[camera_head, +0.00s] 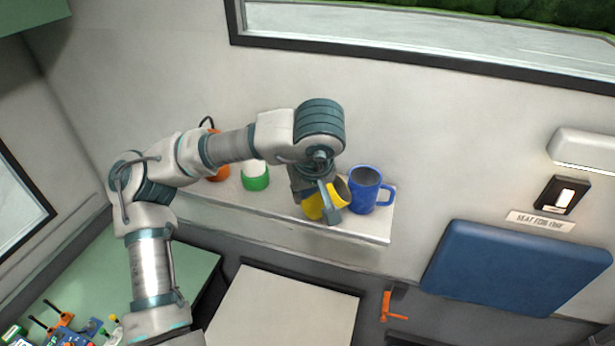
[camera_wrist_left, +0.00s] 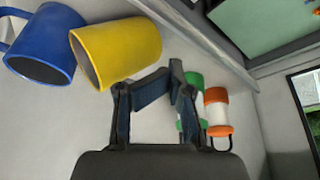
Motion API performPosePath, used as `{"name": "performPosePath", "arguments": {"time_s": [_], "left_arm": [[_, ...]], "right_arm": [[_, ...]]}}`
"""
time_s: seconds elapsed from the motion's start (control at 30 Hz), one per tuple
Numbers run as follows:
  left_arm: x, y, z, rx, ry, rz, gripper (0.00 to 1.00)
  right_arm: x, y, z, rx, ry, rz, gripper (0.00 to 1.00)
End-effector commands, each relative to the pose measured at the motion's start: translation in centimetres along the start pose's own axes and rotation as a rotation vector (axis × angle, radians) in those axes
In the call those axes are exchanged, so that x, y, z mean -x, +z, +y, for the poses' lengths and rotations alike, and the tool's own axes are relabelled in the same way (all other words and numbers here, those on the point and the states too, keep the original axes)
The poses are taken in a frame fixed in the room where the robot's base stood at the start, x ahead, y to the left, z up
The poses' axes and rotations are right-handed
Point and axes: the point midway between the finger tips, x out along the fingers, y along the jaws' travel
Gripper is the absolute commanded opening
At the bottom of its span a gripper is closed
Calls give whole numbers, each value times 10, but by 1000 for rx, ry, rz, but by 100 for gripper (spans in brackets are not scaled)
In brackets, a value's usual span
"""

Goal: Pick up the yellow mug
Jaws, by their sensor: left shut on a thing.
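The yellow mug (camera_head: 312,208) is at the right part of the white wall shelf (camera_head: 290,217), partly hidden behind my left gripper (camera_head: 328,208). Its mouth faces right in the head view and it looks tilted. In the left wrist view the yellow mug (camera_wrist_left: 117,48) is beside the fingers of my left gripper (camera_wrist_left: 172,73). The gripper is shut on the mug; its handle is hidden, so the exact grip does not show. I cannot tell whether the mug touches the shelf. My right gripper is in neither view.
A blue mug (camera_head: 364,191) stands close to the right of the yellow one. A green-and-white container (camera_head: 256,177) and an orange one (camera_head: 221,172) stand further left on the shelf. A blue folded seat (camera_head: 515,268) is at the right. A green worktop (camera_head: 92,268) holds small items.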

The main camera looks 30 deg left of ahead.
Motion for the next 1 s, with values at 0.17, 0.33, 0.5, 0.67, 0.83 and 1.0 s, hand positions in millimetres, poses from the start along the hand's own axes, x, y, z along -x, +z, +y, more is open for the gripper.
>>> {"name": "performPosePath", "arguments": {"time_s": [0.17,0.33,0.5,0.67,0.83,1.0], "left_arm": [[15,28,-11,-1,1,3,0],[22,41,-17,1,0,0,0],[24,44,-19,1,0,0,0],[24,44,-18,1,1,0,0],[24,44,-18,1,1,0,60],[24,44,-18,1,1,0,80]], "right_arm": [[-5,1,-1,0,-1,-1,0],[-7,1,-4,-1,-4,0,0],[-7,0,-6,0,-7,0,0],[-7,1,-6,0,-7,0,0],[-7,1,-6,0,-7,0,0],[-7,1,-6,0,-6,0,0]]}}
